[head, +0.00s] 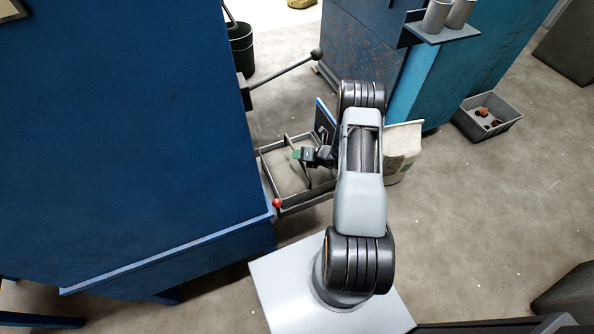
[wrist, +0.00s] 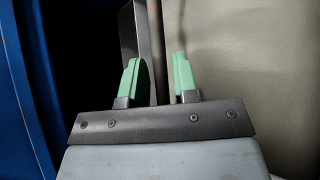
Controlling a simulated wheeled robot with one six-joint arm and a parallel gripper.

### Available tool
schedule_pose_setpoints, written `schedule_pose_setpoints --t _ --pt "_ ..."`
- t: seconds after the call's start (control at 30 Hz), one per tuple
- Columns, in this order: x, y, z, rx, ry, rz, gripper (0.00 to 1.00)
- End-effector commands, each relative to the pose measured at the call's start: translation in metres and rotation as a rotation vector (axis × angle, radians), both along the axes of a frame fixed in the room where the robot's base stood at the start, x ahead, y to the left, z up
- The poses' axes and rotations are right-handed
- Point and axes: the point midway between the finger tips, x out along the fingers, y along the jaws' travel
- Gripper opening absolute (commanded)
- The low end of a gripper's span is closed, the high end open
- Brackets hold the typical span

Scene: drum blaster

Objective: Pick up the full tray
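The tray (head: 291,209) is a dark, open rectangular box holding grey, sand-like material, with a thin arched handle (head: 309,176) over it. It sits low beside the blue machine. My gripper (head: 299,154) is over the tray's far part, close to the handle; part of the tray's right side is hidden by my arm. In the wrist view my two green fingertips (wrist: 158,76) are apart, so the gripper is open. A narrow dark upright strip (wrist: 155,45) shows between them; I cannot tell whether it is the handle or whether anything touches it.
The large blue machine (head: 120,130) stands close on the left. A lever with a ball knob (head: 317,54) sticks out beyond the tray, and a red knob (head: 277,203) is at its near left corner. A pale bag (head: 404,146) is right of my arm. A grey crate (head: 510,108) stands farther right.

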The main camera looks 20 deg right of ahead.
Motion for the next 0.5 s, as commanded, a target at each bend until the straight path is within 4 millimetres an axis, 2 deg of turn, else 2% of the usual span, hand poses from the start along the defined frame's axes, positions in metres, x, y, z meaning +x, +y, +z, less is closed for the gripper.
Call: schedule_pose_setpoints --t 0.03,0.27,0.5 --pt "-0.0001 -0.0001 0.0001 0.000 0.000 0.000 0.22" --pt "-0.0001 0.0000 0.0001 0.000 0.000 0.000 0.00" --pt "-0.0001 0.0000 0.0001 -0.001 -0.001 0.001 0.00"
